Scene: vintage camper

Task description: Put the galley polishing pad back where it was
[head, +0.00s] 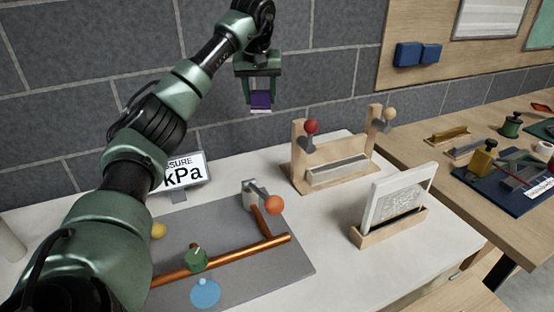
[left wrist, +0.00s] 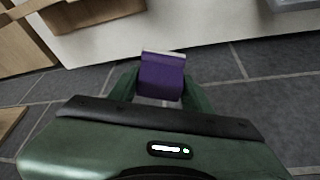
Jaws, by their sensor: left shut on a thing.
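The polishing pad is a small purple block (head: 261,100) with a pale lower edge. My left gripper (head: 262,92) is shut on it and holds it in the air near the grey block wall, above and behind the white counter. In the left wrist view the purple pad (left wrist: 162,77) sits between the two green fingers of the gripper (left wrist: 160,90). The place it came from cannot be told from these frames. My right gripper is not in view.
The white counter (head: 350,262) bears a grey board (head: 270,278) with copper pipes, a pressure sign (head: 184,172), a wooden stand (head: 299,170) with red and tan knobs, and a white panel in a wooden holder (head: 390,231). A wooden table (head: 425,150) with tools stands right.

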